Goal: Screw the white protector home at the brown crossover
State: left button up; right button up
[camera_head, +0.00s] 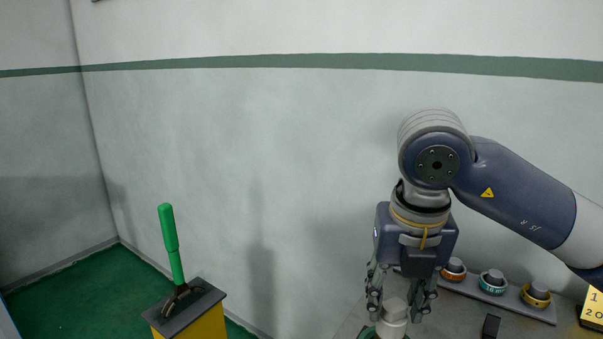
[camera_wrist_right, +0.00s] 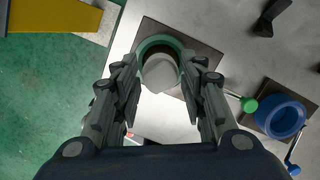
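The white protector (camera_head: 393,318) stands upright at the bottom edge of the head view, below my right gripper (camera_head: 402,300). In the right wrist view the protector (camera_wrist_right: 160,74) is a pale round piece at the green ring of a vise (camera_wrist_right: 150,43). My right gripper (camera_wrist_right: 160,82) points down with one finger on each side of the protector. Gaps show between the fingers and the protector, so it looks open. A dark brownish rim shows inside the green ring; I cannot tell whether it is the brown crossover. My left gripper is out of view.
A rack (camera_head: 500,295) holds orange, teal and yellow ringed pieces behind the gripper. A yellow stand (camera_head: 190,316) with a green-handled lever (camera_head: 170,240) is at the left. A blue ring vise (camera_wrist_right: 284,117) sits right of the green one. A dark block (camera_head: 491,326) lies on the bench.

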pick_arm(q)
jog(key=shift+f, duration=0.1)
pick_arm(e)
jog(key=n, duration=0.2)
jog(key=shift+n+b, duration=0.3)
jog(key=shift+b, duration=0.05)
jog(key=shift+n+y, duration=0.5)
jog(key=shift+n, duration=1.8)
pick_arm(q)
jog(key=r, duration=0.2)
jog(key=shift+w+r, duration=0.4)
pick_arm(e)
jog(key=n, duration=0.3)
jog(key=shift+g+y, duration=0.3)
jog(key=shift+y, duration=0.1)
grip_shut()
